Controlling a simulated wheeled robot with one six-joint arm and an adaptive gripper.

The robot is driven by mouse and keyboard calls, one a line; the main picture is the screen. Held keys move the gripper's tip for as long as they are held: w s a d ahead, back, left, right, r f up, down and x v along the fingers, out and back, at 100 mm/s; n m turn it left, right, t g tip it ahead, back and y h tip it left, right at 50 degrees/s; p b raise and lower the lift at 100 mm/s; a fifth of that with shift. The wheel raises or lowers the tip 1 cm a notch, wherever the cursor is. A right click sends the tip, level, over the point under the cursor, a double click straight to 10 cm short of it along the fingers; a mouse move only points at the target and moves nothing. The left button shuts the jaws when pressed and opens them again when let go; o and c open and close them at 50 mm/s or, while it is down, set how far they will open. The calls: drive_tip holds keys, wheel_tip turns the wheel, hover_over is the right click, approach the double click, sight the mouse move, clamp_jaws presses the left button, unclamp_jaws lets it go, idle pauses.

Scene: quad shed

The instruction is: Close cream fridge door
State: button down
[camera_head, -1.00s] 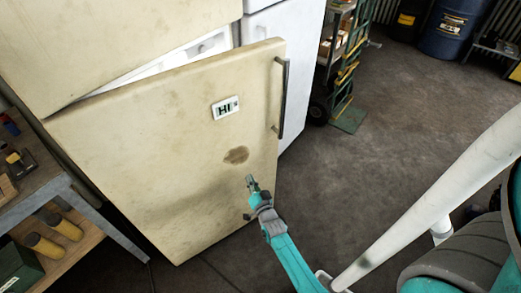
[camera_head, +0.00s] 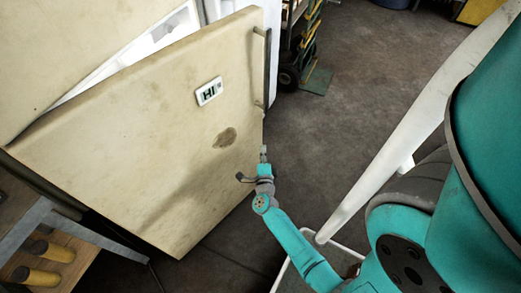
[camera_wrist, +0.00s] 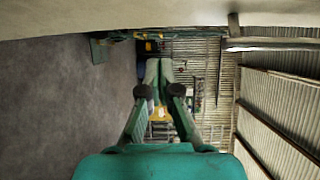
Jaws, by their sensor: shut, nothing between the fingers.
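The cream fridge door (camera_head: 165,135) stands open in the head view, with a gap to the white interior (camera_head: 150,50) along its top edge. Its dark vertical handle (camera_head: 267,70) is on the right edge. A small white "HI" sign (camera_head: 209,91) and a brown stain are on its face. My gripper (camera_head: 264,150) is at the door's lower right edge, below the handle, with its fingers together and empty. Whether it touches the door cannot be told. In the wrist view my gripper (camera_wrist: 158,68) is shut, and a pale surface, likely the door (camera_wrist: 120,20), crosses the top.
A workbench shelf with yellow cylinders (camera_head: 52,250) stands at the lower left, close to the door. A green hand truck (camera_head: 312,60) stands behind, right of the fridge. The concrete floor (camera_head: 370,90) right of the door is clear.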

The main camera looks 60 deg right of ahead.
sight(255, 125)
drive_tip(key=x, duration=0.3)
drive_tip(key=w+x, duration=0.1)
drive_tip(key=x, duration=0.2)
drive_tip(key=a+x, duration=0.1)
drive_tip(key=x, duration=0.2)
drive_tip(key=shift+w+d, duration=0.1)
drive_tip(key=shift+w, duration=0.4)
drive_tip(key=shift+w+d, duration=0.15)
drive_tip(key=shift+w, duration=0.4)
